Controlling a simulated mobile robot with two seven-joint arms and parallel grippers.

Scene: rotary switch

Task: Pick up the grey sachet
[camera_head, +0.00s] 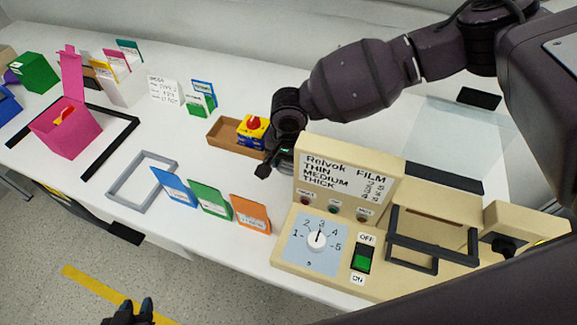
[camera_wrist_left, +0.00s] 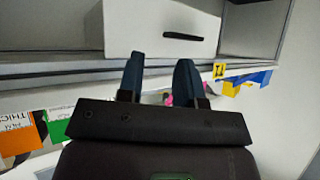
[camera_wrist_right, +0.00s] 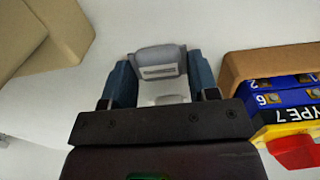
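The grey sachet (camera_wrist_right: 160,62) shows in the right wrist view, with a light label strip on its front. It lies between the two fingers of my right gripper (camera_wrist_right: 160,82), which are spread apart; I cannot tell whether they touch it. In the head view my right gripper (camera_head: 274,165) is low over the table, just left of the beige machine, and it and the machine largely hide the sachet. My left gripper (camera_head: 134,312) is at the bottom of the head view, off the table's front edge. Its fingers (camera_wrist_left: 160,82) are apart and empty.
The beige machine (camera_head: 345,180) with dial and switch stands close right of my right gripper. A brown tray (camera_head: 225,137) with a yellow, blue and red block (camera_head: 252,130) is close on its left. Blue, green and orange cards (camera_head: 250,213) stand in front. A grey frame (camera_head: 120,185) lies further left.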

